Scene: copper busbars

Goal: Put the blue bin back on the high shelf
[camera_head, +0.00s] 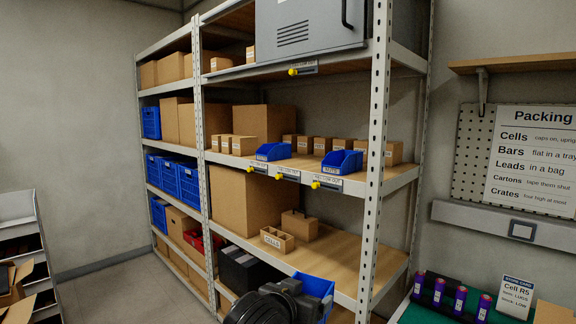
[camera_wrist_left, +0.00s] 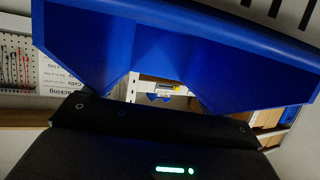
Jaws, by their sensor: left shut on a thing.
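A blue bin (camera_head: 318,288) is at the bottom centre of the head view, partly hidden behind my left arm and gripper. My left gripper (camera_head: 296,288) is shut on it. In the left wrist view the blue bin (camera_wrist_left: 150,50) fills the upper part, just beyond the dark gripper body. The rack's upper shelf board (camera_head: 345,184) is above and behind the held bin. Two more blue bins, one at the left (camera_head: 274,152) and one at the right (camera_head: 341,162), stand near its front edge. My right gripper is not in view.
A grey cabinet (camera_head: 310,28) sits on the top shelf. Small cartons (camera_head: 320,145) line the back of the bin shelf. A rack upright (camera_head: 376,130) stands at its right end. Below are a carton tray (camera_head: 277,240) and a large carton (camera_head: 245,198). A green-topped bench is at right.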

